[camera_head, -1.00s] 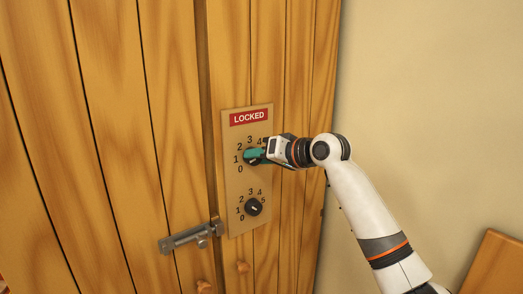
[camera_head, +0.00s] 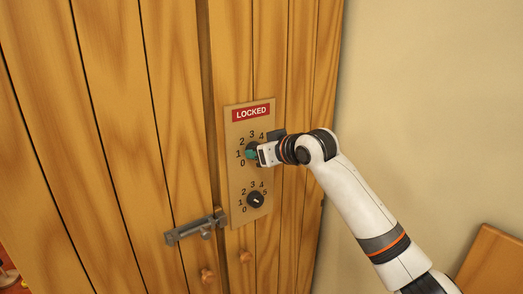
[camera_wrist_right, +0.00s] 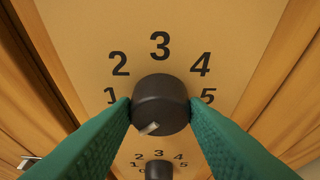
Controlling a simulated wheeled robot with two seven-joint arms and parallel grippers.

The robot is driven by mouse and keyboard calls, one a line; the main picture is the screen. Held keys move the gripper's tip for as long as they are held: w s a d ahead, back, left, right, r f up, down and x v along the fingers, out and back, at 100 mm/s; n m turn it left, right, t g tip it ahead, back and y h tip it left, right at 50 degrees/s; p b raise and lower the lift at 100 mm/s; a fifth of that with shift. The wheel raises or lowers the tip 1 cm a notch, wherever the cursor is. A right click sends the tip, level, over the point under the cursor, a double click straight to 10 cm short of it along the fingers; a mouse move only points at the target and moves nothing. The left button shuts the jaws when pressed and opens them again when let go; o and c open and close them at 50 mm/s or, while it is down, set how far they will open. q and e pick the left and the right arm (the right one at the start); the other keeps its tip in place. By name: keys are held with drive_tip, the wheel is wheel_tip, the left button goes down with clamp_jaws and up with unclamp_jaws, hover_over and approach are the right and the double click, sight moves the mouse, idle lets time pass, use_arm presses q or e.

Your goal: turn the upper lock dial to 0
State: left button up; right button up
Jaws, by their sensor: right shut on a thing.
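The upper lock dial (camera_wrist_right: 160,96) is a dark round knob on a tan panel. In the right wrist view its white mark points down and slightly left. The numbers 1 to 5 show around it; the 0 is hidden there behind a finger, but shows in the head view. My right gripper (camera_wrist_right: 160,112) has its green fingers closed on both sides of this dial. In the head view the right gripper (camera_head: 253,155) covers much of the dial. My left gripper is out of view.
The lower lock dial (camera_head: 255,199) sits below on the same panel (camera_head: 235,183), under a red LOCKED sign (camera_head: 251,113). A grey bolt latch (camera_head: 195,229) is at lower left, with wooden knobs (camera_head: 208,275) below it.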

idle(0.3)
drive_tip(key=o, duration=1)
drive_tip(key=shift+c, duration=0.2)
drive_tip(key=b+v, duration=0.3)
drive_tip(key=v, duration=0.9)
drive_tip(key=shift+f, duration=0.2)
